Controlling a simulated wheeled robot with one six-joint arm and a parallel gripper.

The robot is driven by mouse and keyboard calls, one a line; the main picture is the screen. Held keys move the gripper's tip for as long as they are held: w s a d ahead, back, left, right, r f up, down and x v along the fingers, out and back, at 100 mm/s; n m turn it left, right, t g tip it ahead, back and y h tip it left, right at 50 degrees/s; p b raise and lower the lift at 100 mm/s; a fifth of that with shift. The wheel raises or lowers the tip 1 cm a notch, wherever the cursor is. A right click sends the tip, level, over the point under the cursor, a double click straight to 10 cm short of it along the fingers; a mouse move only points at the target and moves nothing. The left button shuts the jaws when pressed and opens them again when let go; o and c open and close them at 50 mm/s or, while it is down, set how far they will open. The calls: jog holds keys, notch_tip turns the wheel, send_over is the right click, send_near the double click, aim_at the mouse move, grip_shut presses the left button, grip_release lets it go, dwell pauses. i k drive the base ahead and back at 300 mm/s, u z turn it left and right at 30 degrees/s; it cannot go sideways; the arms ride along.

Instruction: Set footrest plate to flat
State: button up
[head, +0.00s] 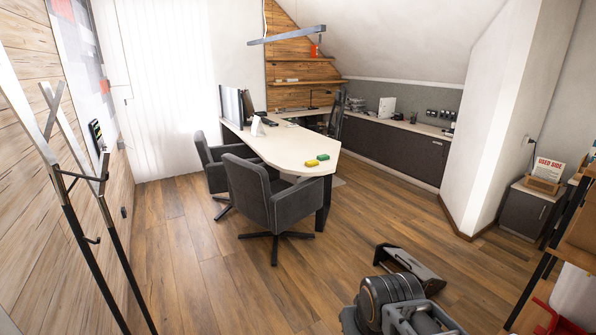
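A pale desk (285,148) with a yellow and a green block stands beyond, with grey chairs (275,195) at its near left. A coat stand (75,215) is at the left. A dark shelf rack (545,250) edges the right. The middle floor is clear.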

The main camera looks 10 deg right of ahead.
aim_at(411, 263)
jog(key=z, duration=0.1)
jog(key=i, duration=2.35)
jog(key=z, duration=1.15)
jog(key=i, duration=1.55)
jog(key=z, duration=0.55)
